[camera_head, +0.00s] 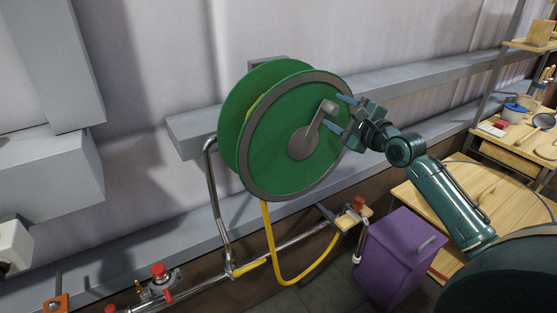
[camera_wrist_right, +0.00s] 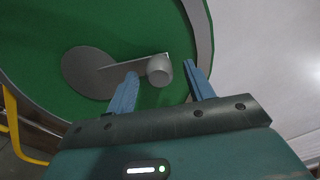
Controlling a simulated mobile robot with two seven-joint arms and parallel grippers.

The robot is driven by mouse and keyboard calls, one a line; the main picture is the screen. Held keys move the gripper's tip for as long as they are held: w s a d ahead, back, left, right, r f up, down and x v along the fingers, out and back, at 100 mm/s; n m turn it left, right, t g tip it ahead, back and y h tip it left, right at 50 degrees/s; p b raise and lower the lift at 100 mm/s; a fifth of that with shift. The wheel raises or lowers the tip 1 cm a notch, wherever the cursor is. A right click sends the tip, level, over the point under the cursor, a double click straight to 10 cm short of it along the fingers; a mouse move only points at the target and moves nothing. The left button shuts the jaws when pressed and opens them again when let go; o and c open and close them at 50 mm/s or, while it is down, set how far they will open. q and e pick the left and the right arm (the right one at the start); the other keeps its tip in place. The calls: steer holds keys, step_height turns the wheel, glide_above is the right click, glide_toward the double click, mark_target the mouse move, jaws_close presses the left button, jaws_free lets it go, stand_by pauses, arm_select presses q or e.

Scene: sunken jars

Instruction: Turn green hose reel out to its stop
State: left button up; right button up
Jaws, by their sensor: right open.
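The green hose reel (camera_head: 270,155) is mounted on a grey wall rail in the middle of the head view. Its face also fills the upper left of the right wrist view (camera_wrist_right: 90,25). A grey crank (camera_head: 303,143) runs from the hub up and right to a round knob (camera_head: 329,107). My right gripper (camera_head: 340,116) is open at the knob, one blue finger on each side. In the right wrist view the knob (camera_wrist_right: 159,70) shows between the fingertips, closer to the left one; I cannot tell whether they touch. My left gripper is not in view.
A yellow hose (camera_head: 270,245) hangs from the reel to pipework below. A purple bin (camera_head: 398,258) stands below my right arm. Wooden shelves (camera_head: 520,150) with small items are at the right. Metal pipes with red knobs (camera_head: 158,270) run along the lower left.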

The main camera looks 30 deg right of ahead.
steer(key=shift+w+a+f, duration=0.1)
steer(key=shift+w+a, duration=0.05)
steer(key=shift+w, duration=1.15)
steer(key=shift+c, duration=0.4)
steer(key=c, duration=0.8)
